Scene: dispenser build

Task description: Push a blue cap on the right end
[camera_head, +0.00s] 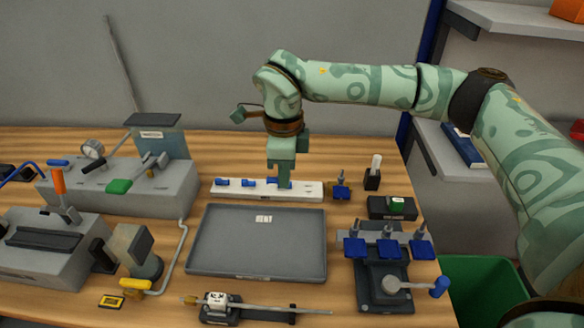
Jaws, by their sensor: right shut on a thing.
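A white strip (312,190) with several blue caps (221,182) in a row lies behind the grey tray. My right gripper (282,183) reaches down to the strip and is shut on a blue cap (272,183) at its right part. The fingers partly hide this cap. A thin metal rod (270,307) lies across a small dark fixture at the front, with its right end (330,312) bare and its left end yellowish. My left gripper is not in view.
The empty grey tray (257,270) lies between strip and rod. Grey machines (150,190) stand at the left. A dark stand with blue knobs (388,247) is at the right. A small blue-topped fixture (341,190) stands just right of the strip.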

